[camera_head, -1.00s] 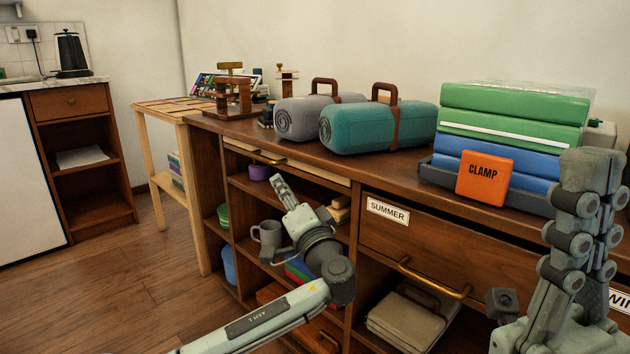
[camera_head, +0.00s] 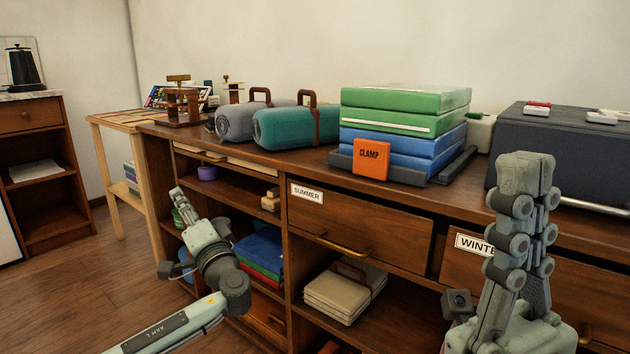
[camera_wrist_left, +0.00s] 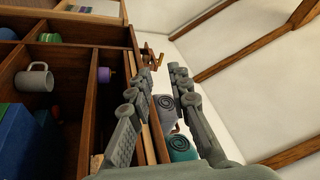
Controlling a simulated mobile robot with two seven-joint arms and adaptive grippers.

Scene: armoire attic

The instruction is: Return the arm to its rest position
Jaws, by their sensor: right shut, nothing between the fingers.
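My left gripper (camera_head: 180,200) is in front of the open shelves of the wooden dresser, seen side-on in the head view. In the left wrist view its two fingers (camera_wrist_left: 161,72) are apart with nothing between them. My right gripper (camera_head: 526,170) points up in front of the dresser at the right of the head view. Its fingers are together and hold nothing. Neither gripper visibly holds any object.
The dresser (camera_head: 410,225) carries rolled bags (camera_head: 290,127), stacked green and blue cases (camera_head: 405,100) with an orange CLAMP block (camera_head: 370,160), and a dark case (camera_head: 560,150). A brass handle (camera_head: 343,246) sticks out. Floor (camera_head: 90,280) is clear at left.

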